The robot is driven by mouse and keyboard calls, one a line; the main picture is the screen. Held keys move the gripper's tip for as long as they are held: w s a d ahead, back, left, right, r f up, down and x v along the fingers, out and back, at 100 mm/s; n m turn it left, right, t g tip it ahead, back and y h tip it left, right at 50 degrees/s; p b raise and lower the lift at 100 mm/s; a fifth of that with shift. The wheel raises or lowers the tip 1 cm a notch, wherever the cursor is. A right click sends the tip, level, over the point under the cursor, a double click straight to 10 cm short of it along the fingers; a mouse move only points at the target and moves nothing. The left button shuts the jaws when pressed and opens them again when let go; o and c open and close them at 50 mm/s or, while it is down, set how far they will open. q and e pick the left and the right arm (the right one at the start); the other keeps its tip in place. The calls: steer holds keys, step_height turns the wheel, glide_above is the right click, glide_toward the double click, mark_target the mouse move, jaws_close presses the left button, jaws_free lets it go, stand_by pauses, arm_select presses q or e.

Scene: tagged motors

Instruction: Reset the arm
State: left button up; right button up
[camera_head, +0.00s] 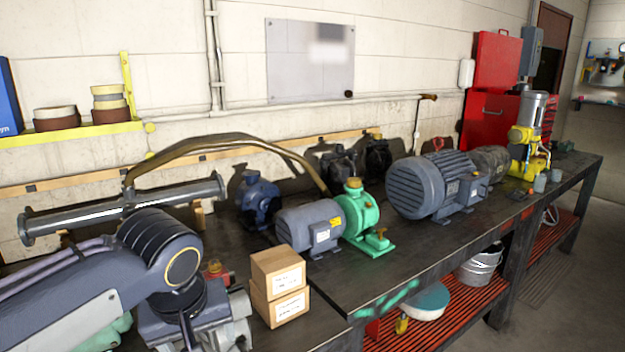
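My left arm (165,255) comes in from the lower left, bent at a large dark joint above the near end of the workbench. No fingers of my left gripper can be made out, and the arm covers part of the bench there. My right arm and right gripper are out of the picture. A grey motor (312,226) joined to a green pump (362,222) stands on the bench. A larger grey-blue motor (428,187) stands to the right. A small dark blue motor (257,200) stands further back.
Two stacked cardboard boxes (278,287) sit right of my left arm. A metal pipe (120,205) with flanged ends lies behind it. A yellow pump (527,150) stands at the far right end. The bench front by the green pump (375,275) is clear.

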arm_select(q)
steer(key=s+a+f+m+t+h, duration=0.2)
steer(key=s+a+f+m+h, duration=0.1)
steer(key=s+f, duration=0.9)
steer(key=s+a+h, duration=0.1)
steer(key=s, duration=0.2)
steer(key=shift+s+f, duration=0.1)
